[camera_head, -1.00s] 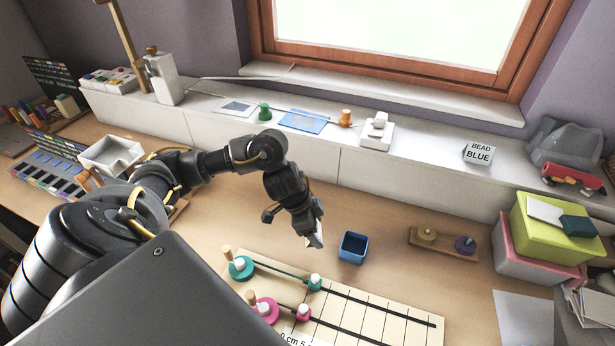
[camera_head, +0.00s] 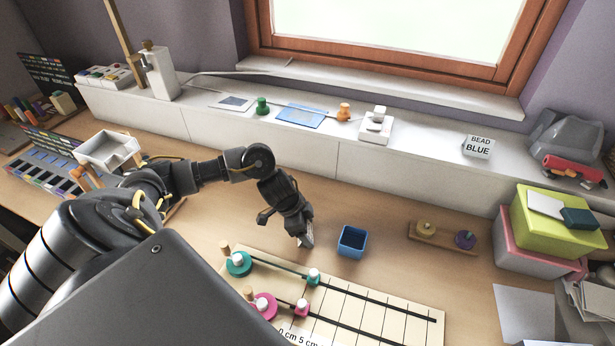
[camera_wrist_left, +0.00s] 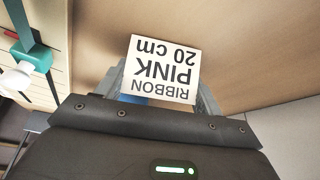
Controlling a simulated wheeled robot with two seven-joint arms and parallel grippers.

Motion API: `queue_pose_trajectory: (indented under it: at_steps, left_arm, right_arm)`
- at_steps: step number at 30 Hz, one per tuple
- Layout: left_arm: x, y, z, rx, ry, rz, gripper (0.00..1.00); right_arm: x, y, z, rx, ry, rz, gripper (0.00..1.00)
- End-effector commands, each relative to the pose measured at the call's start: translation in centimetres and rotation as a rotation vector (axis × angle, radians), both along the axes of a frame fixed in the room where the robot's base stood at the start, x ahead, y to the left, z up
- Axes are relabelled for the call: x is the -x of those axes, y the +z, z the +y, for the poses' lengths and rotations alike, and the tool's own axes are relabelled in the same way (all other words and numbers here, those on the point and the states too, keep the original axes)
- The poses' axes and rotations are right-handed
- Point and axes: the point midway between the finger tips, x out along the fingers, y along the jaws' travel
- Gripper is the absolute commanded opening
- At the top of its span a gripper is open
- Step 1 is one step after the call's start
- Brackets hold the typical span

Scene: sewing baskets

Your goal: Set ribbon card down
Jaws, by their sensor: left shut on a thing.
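The ribbon card (camera_wrist_left: 163,70) is white with black print reading "RIBBON PINK 20 cm", upside down in the left wrist view. My left gripper (camera_wrist_left: 165,88) is shut on it. In the head view my left gripper (camera_head: 305,240) points down close above the table, left of the blue box, and only a small part of the card shows there. I cannot tell whether the card touches the table. My right gripper does not show.
A small open blue box (camera_head: 352,241) stands just right of my gripper. A measuring board (camera_head: 360,312) with teal and pink spools lies in front. A wooden spool holder (camera_head: 443,240) is to the right. A "BEAD BLUE" card (camera_head: 478,147) stands on the back ledge.

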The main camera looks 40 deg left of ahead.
Motion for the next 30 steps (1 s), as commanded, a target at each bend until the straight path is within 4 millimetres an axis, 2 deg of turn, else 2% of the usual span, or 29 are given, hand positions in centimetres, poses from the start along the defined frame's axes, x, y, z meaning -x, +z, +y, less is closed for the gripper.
queue_pose_trajectory:
  at_steps: [5, 6, 10, 20, 23, 30]
  left_arm:
    - [0.0, -0.3, 0.0, 0.001, 0.001, 0.001, 0.46]
    - [0.0, -0.2, 0.0, 0.001, 0.000, -0.001, 0.72]
    - [0.0, -0.2, 0.0, 0.001, 0.000, 0.001, 0.89]
    - [0.0, 0.1, 0.0, 0.001, 0.000, -0.001, 0.89]
    - [0.2, 1.1, 0.3, 0.001, -0.001, -0.002, 0.89]
    - [1.4, 5.8, 1.7, -0.002, -0.001, -0.004, 0.89]
  right_arm:
    - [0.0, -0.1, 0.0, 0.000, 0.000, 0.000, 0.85]
    - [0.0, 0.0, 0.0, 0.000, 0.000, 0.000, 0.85]
    - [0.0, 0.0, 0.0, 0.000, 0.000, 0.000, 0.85]
    - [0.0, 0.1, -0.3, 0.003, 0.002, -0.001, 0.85]
    - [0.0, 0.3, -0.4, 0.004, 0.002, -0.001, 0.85]
    - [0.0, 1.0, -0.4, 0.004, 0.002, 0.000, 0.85]
